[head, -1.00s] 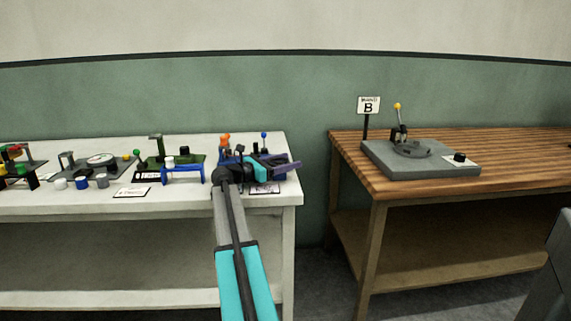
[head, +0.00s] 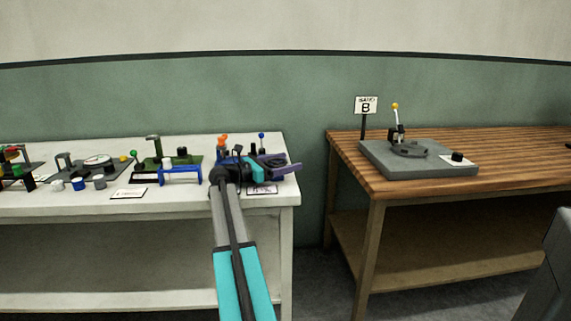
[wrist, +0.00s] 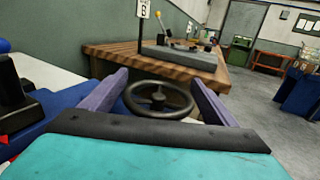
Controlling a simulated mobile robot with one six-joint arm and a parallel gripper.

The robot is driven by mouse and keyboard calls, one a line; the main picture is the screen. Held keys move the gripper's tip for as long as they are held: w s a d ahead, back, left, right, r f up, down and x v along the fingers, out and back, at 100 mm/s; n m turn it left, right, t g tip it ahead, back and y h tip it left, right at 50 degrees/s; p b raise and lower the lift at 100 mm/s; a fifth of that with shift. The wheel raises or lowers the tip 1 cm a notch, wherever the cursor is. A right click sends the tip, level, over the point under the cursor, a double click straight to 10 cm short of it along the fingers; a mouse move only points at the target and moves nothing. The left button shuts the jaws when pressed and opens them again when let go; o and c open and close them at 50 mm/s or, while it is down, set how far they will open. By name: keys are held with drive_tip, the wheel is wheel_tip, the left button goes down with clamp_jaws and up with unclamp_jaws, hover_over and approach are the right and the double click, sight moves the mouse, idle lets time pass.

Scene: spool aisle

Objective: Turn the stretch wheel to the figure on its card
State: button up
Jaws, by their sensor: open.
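A dark, spoked wheel (wrist: 158,99) shows in the wrist view, lying nearly flat just beyond the blue base (wrist: 60,108). My gripper (wrist: 157,80) is open, its two purple fingers to the left and right of the wheel in that view. I cannot tell whether they touch its rim. In the head view my gripper (head: 285,170) is over the blue station (head: 232,158) at the right end of the white table. A small card (head: 262,190) lies at the table's front edge there; its figure is too small to read.
The white table (head: 60,203) carries several other stations to the left. A gap separates it from the wooden table (head: 480,190), which holds a grey plate (head: 420,170) with a lever and a "B" sign (head: 366,105). Blue-knobbed lever (head: 262,136) stands behind my gripper.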

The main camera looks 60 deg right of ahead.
drive_tip(key=shift+a, duration=0.1)
drive_tip(key=p+v, duration=0.1)
drive_tip(key=v, duration=1.2)
drive_tip(key=shift+w+a, duration=0.2)
drive_tip(key=shift+a, duration=0.05)
drive_tip(key=shift+r, duration=0.1)
